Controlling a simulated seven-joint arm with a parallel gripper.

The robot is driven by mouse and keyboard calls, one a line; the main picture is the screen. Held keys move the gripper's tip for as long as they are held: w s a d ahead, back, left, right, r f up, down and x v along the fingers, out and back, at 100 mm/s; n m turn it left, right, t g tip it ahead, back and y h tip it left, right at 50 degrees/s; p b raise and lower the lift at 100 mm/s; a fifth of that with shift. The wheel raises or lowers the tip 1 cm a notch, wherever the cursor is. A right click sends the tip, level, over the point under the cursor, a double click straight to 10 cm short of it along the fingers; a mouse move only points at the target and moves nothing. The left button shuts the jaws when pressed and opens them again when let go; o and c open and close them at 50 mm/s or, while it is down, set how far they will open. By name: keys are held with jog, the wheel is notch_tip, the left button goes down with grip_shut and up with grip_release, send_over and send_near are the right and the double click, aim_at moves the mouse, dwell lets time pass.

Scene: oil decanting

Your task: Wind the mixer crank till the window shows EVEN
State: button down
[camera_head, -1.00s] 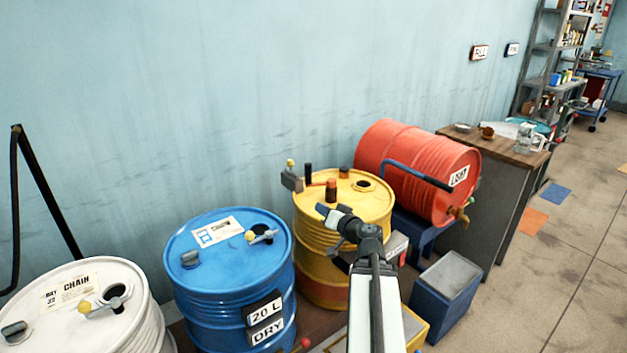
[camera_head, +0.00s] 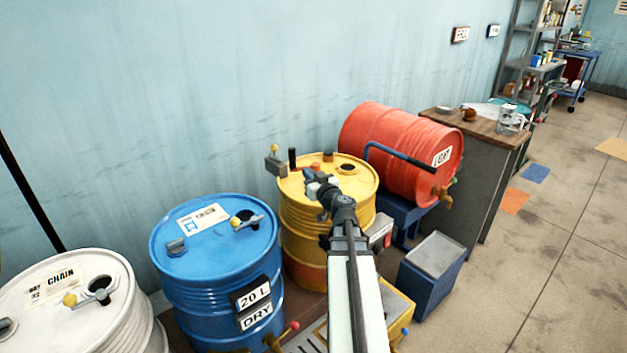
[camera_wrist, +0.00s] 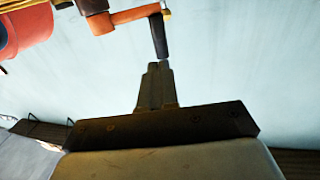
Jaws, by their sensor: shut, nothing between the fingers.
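The mixer crank is on top of the yellow drum (camera_head: 305,240). Its upright black grip (camera_head: 292,158) stands left of the orange hub (camera_head: 315,165), which my arm partly hides. In the wrist view the orange crank arm (camera_wrist: 130,16) ends in the black grip (camera_wrist: 159,38). My gripper (camera_head: 309,176) is over the drum top, close to the crank. Its fingers (camera_wrist: 158,68) are shut and empty, with the tips just by the free end of the grip; I cannot tell whether they touch. I cannot make out the window or any EVEN reading.
A blue drum (camera_head: 215,258) and a white drum (camera_head: 70,310) stand at the left. A red drum (camera_head: 395,140) lies on its side at the right, with a blue bar (camera_head: 385,153) near my arm. A blue bin (camera_head: 432,280) stands on the floor. A grey box with a yellow knob (camera_head: 275,163) is beside the grip.

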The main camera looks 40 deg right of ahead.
aim_at(293, 159)
jog(key=x, duration=0.8)
jog(key=shift+w, duration=0.3)
jog(key=shift+w, duration=0.2)
